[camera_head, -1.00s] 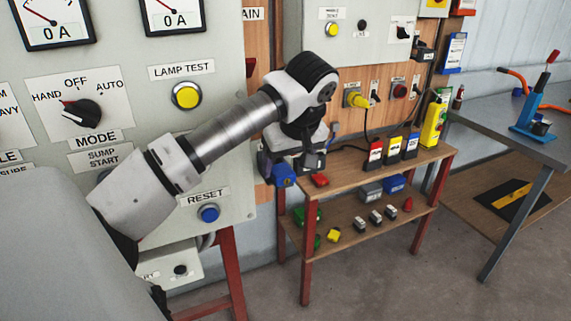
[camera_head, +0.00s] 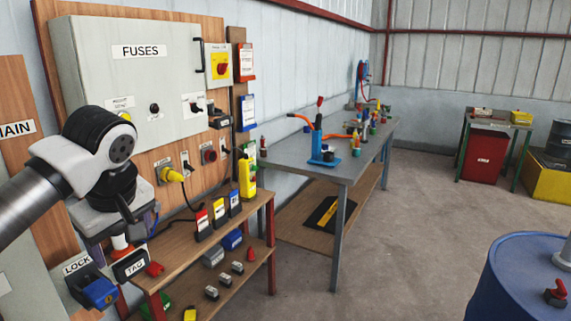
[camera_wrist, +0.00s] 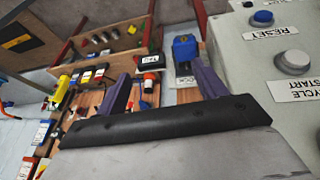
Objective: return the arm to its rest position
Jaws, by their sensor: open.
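My arm (camera_head: 90,160) reaches in from the left edge of the head view, bent at a black joint, with the wrist pointing down. Beyond the fingers are a blue padlock (camera_wrist: 186,47) and a black tag holder (camera_wrist: 152,60). The blue padlock also shows low at the left in the head view (camera_head: 100,292), near the tag holder (camera_head: 131,265).
A grey control panel (camera_wrist: 250,45) with buttons is close on the right in the wrist view. In the head view, a fuse box (camera_head: 130,80), a wooden shelf table (camera_head: 180,248) and a grey workbench (camera_head: 345,165) line the wall. A blue drum (camera_head: 520,280) stands front right. Floor between is clear.

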